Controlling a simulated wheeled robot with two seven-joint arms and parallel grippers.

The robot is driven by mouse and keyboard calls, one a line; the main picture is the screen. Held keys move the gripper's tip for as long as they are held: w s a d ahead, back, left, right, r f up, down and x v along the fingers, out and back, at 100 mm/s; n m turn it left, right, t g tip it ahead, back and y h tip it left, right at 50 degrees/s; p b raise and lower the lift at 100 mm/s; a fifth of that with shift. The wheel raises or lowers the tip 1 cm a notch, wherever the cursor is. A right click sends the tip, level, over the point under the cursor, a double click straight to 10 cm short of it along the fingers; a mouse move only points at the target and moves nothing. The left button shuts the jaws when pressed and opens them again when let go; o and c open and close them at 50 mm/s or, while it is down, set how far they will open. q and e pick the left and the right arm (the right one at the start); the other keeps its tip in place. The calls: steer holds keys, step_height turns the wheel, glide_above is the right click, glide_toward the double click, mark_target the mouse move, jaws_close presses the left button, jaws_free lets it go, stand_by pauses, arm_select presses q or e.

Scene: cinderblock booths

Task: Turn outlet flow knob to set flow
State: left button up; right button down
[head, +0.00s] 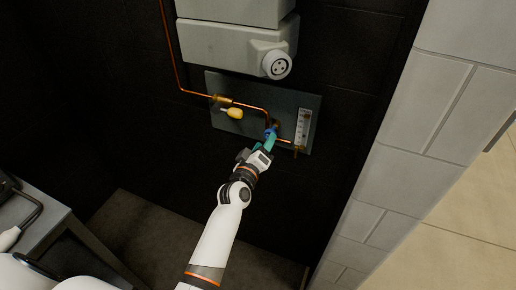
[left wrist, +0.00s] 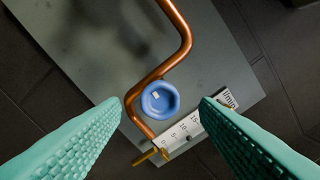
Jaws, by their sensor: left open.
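The blue round outlet flow knob (left wrist: 160,100) sits on the copper pipe line in the left wrist view, with a small white mark on its face. It also shows as a small blue spot in the head view (head: 270,134). My left gripper (head: 268,142) reaches up to the panel. In the left wrist view its two teal fingers (left wrist: 162,108) are open, one on each side of the knob, with gaps between. A white flow scale (left wrist: 192,128) with printed numbers is beside the knob, partly behind the right finger. My right gripper is not in view.
The grey metal panel (head: 225,88) is on a dark block wall. A yellow-handled valve (head: 234,113) is left of the knob on the copper pipe (head: 250,106). A white box with a socket (head: 277,65) juts out above. A light block wall (head: 400,150) stands at right.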

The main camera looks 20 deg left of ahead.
arm_select(q)
steer(key=s+p, duration=0.1)
steer(key=s, duration=0.4)
steer(key=shift+a, duration=0.1)
steer(key=s+d+f+m+g+b, duration=0.1)
steer(key=s+f+m+g, duration=0.3)
steer(key=f, duration=0.8)
steer(key=s+d+f+g+h+b, duration=0.1)
steer(key=s+f+g, duration=0.1)
steer(key=s+f, duration=0.65)
steer(key=s+d+f+m+g+b, duration=0.1)
steer(key=s+f+m+g, duration=0.15)
steer(key=f, duration=1.15)
steer(key=s+a+f+m+g, duration=0.2)
steer(key=s+f, duration=0.4)
steer(key=s, duration=0.5)
steer(key=s+a+f+m+g+y+b, duration=0.1)
steer(key=s+a+f+m+g, duration=0.1)
steer(key=s+f, duration=0.5)
steer(key=s+a+f+m+g+b, duration=0.1)
steer(key=s+f+g, duration=0.3)
steer(key=s, duration=1.2)
step_height(320, 180, down, 3)
steer(key=shift+s+a+f+m+y, duration=0.1)
steer(key=shift+s+a+m+y, duration=0.15)
steer(key=shift+a+m, duration=0.3)
steer(key=shift+w+g, duration=0.1)
steer(key=shift+g, duration=0.15)
